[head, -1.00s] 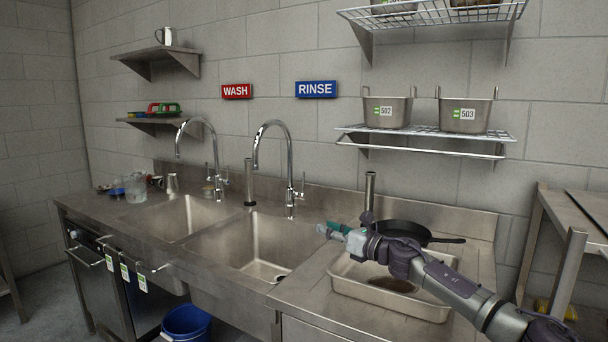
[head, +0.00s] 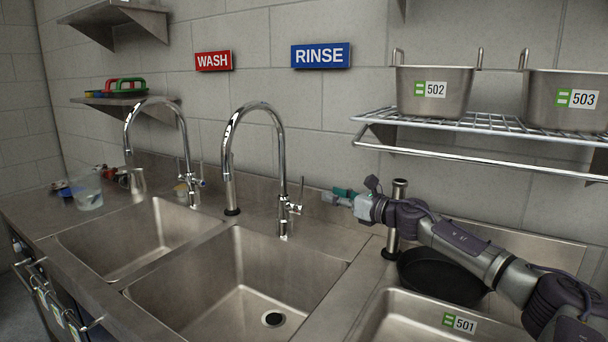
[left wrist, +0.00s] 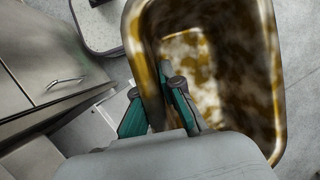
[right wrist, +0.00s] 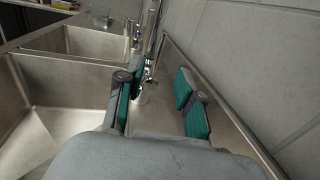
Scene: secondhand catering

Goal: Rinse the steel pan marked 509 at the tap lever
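A steel pan (left wrist: 268,60) with brown and yellow grime inside fills much of the left wrist view. No number shows on it. My left gripper (left wrist: 160,92) is shut on its rim, one finger inside and one outside; it is outside the head view. The rinse tap (head: 283,160) stands behind the right-hand basin, with its lever (head: 299,192) on its right side. My right gripper (head: 340,197) is a little to the right of the lever. In the right wrist view its fingers (right wrist: 157,100) are apart and empty, with the tap (right wrist: 149,75) ahead between them.
The rinse basin (head: 215,285) is empty below the tap. A steel pan marked 501 (head: 400,325) and a black skillet (head: 440,272) sit at right, near a short steel post (head: 396,215). Pans 502 (head: 432,90) and 503 (head: 570,100) stand on the wire shelf.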

